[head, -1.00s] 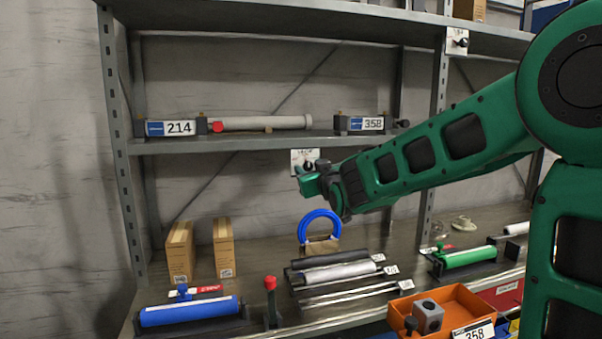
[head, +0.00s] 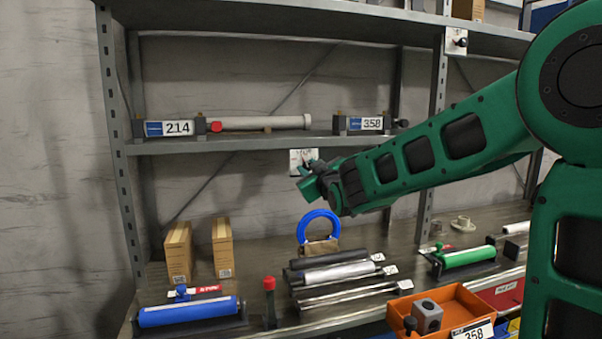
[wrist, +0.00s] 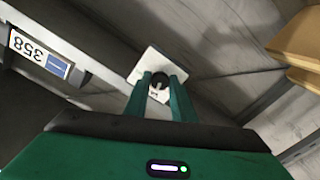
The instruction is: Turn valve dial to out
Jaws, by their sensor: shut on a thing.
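The valve dial is a small black knob (wrist: 160,80) on a white square plate (wrist: 146,66) in the wrist view. In the head view the plate (head: 297,158) hangs below the middle shelf's edge, and my arm hides most of the dial. My green gripper (wrist: 160,92) is shut on the knob, one finger on each side of it. In the head view my gripper (head: 306,184) reaches the plate from the right and looks tilted. The marks on the plate are too small to read.
A second white plate with a black knob (head: 459,42) is on the right upright. The middle shelf (head: 230,144) above the dial carries labels 214 (head: 170,128) and 358 (head: 366,123) and a grey tube (head: 262,123). A blue ring (head: 319,214) stands below on the lower shelf.

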